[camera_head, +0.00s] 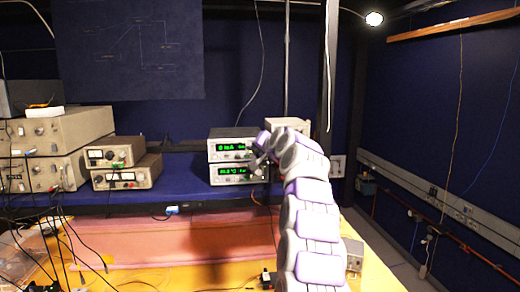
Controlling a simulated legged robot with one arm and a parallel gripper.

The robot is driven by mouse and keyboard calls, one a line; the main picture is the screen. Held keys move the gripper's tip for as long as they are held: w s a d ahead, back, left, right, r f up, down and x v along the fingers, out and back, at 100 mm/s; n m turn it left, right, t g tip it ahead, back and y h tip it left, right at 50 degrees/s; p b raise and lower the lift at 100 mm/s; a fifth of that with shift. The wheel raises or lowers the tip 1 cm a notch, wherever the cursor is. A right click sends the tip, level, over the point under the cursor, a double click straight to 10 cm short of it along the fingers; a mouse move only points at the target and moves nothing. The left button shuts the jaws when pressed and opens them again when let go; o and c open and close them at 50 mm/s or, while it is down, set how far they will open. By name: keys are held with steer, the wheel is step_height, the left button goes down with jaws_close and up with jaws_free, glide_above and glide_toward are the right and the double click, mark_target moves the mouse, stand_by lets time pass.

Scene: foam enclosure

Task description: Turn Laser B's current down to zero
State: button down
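Two stacked grey instruments with green displays stand on the blue shelf at mid-picture. The upper unit (231,145) shows a short reading that seems to end in mA. The lower unit (229,174) shows a reading that seems to end in °C. The digits are too small to read surely, and I cannot read any Laser B label. My white and purple arm reaches up from the bottom. My gripper (262,152) is at the right end of the upper unit's front. It hides any knob there, and I cannot tell whether its fingers are open, shut or touching.
Two smaller meters (126,164) are stacked left of the display units. Larger grey instruments (55,145) stand at the far left. Black cables (65,235) hang over the wooden table (200,275). A small grey box (354,254) sits right of my arm.

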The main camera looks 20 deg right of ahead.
steer(key=shift+f, duration=0.5)
steer(key=c, duration=1.2)
jaws_free()
steer(key=o, duration=0.3)
steer(key=shift+w+r, duration=0.1)
steer(key=shift+w, duration=0.15)
steer(key=b+v, duration=0.4)
steer(key=v, duration=1.3)
steer(key=shift+s+r, duration=0.15)
steer(key=shift+s, duration=0.1)
